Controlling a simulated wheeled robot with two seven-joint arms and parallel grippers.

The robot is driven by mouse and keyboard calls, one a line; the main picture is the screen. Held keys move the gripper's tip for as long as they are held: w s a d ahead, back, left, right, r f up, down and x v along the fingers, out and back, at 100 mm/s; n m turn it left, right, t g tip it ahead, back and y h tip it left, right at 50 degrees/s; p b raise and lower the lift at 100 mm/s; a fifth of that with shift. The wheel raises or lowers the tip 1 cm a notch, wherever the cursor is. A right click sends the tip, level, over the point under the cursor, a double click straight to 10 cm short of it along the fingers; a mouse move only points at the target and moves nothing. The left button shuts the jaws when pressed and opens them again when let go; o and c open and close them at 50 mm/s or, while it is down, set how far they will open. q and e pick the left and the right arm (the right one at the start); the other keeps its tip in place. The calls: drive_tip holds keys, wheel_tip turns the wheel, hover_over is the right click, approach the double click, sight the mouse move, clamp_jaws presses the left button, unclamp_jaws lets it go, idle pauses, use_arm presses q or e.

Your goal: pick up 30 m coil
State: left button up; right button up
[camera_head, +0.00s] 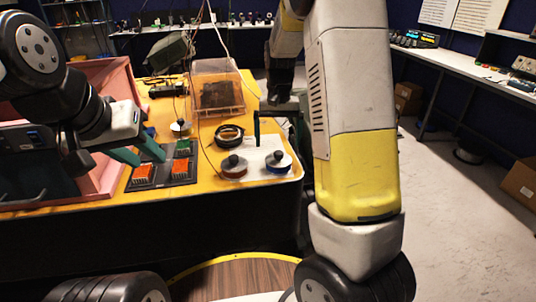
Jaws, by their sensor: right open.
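No length marking is readable, so I cannot tell which is the 30 m coil. My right gripper (276,137) is open and points down above and behind the blue-rimmed coil, partly hidden by my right arm. My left gripper (146,158) has its green fingers apart over the dark tray, away from the coils.
The dark tray (180,175) holds orange and green blocks. A pink open box (105,85) stands at the left, and a clear orange-edged bin (218,95) stands behind the coils. A white sheet (257,155) lies under the front coils. The table's right edge is close to them.

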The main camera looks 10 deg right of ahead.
sight(279, 152)
wheel_tip(279, 152, down, 7)
drive_tip(key=shift+s+d+r, duration=0.1)
drive_tip(key=shift+d+r, duration=0.05)
drive_tip(key=shift+r, duration=0.05)
drive_tip(key=c, duration=1.6)
drive_tip(key=shift+r, duration=0.1)
